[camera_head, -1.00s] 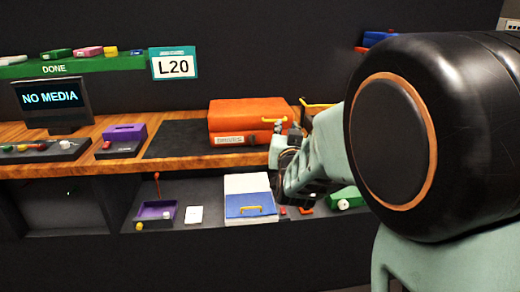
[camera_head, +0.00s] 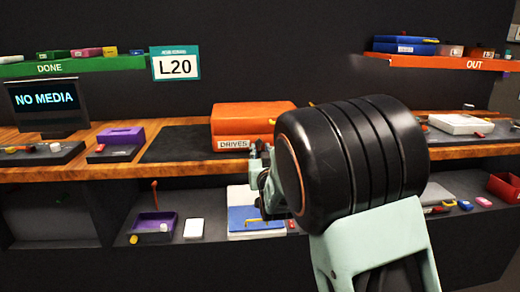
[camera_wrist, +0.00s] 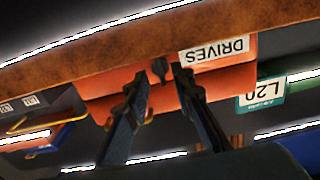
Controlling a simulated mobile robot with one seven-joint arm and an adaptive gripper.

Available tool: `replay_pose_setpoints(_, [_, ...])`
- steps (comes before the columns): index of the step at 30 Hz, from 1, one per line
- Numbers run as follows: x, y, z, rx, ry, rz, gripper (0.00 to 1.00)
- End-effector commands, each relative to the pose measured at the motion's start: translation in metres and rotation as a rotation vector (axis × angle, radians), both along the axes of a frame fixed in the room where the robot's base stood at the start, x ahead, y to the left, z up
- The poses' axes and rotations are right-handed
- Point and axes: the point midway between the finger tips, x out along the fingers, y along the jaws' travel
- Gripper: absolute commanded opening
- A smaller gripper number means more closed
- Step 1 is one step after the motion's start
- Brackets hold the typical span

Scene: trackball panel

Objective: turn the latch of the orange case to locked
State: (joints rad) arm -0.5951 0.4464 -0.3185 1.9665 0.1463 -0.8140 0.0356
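The orange case (camera_head: 240,118), labelled DRIVES, lies on the wooden bench; my arm covers its right front in the head view. In the wrist view, which is upside down, the orange case (camera_wrist: 237,82) is behind my fingers. A small dark piece (camera_wrist: 159,68) shows between the fingertips and may be the latch; its setting cannot be told. My gripper (camera_wrist: 160,84) has its two fingers apart, in front of the case. In the head view my gripper (camera_head: 257,160) is at the case's front right, partly hidden by my arm.
The wooden bench edge (camera_head: 190,160) runs below the case. A dark mat (camera_head: 172,144) lies left of it, then a purple box (camera_head: 121,136) and a monitor (camera_head: 46,104). A lower shelf holds a blue case (camera_head: 250,217).

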Motion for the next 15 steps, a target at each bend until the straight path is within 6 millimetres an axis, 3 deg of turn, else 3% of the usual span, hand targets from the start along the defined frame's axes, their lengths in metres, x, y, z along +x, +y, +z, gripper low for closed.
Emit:
replay_pose_setpoints(6, [0.024, 0.004, -0.001, -0.001, 0.0, -0.001, 0.22])
replay_pose_setpoints(15, [0.031, 0.006, 0.0, 0.0, 0.001, 0.0, 0.22])
